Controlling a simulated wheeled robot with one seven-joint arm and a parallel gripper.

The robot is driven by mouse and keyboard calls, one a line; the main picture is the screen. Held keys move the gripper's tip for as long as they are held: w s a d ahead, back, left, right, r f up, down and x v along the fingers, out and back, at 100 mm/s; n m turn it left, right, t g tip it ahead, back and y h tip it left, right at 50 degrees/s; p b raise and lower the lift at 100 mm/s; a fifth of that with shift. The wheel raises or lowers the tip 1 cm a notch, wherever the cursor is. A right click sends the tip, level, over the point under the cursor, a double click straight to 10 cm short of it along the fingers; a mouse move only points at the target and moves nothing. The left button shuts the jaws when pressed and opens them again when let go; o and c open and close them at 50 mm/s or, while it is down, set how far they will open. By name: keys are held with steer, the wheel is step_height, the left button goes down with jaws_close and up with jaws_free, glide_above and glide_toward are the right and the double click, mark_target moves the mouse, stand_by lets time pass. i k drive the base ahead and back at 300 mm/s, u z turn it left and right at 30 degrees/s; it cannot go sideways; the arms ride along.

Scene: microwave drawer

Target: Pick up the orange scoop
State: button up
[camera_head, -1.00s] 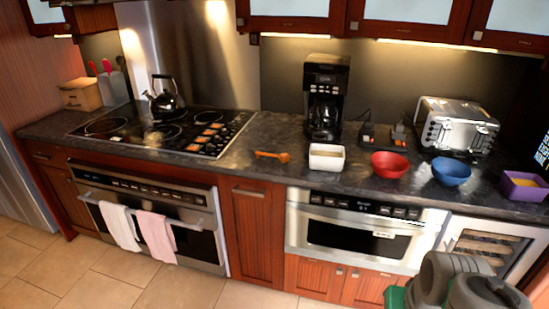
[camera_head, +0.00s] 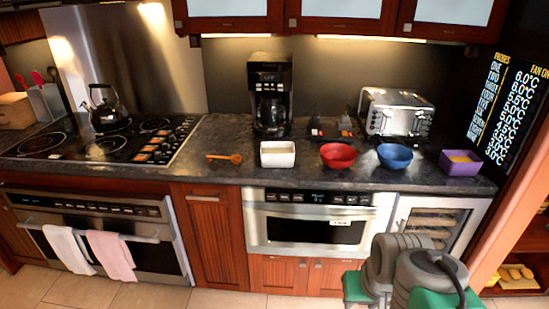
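The orange scoop (camera_head: 225,157) lies on the dark stone counter (camera_head: 212,173), between the stovetop and a white square bowl (camera_head: 277,154). Its handle points left and its rounded end lies at the right, apart from the bowl. Nothing covers it. Grey and green links of my own arm show at the lower right, in front of the wine cooler and well away from the scoop. My gripper is not visible in this view.
A black coffee maker (camera_head: 270,95) stands behind the white bowl. Red (camera_head: 338,156) and blue (camera_head: 395,156) bowls, a purple container (camera_head: 460,163) and a toaster (camera_head: 396,113) stand to the right. A kettle (camera_head: 106,107) sits on the stovetop (camera_head: 105,146). The counter around the scoop is clear.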

mark_target(236, 159)
steer(key=u, duration=0.35)
steer(key=i, duration=0.35)
steer(key=u, duration=1.3)
steer(key=i, duration=1.95)
steer(key=z, duration=0.5)
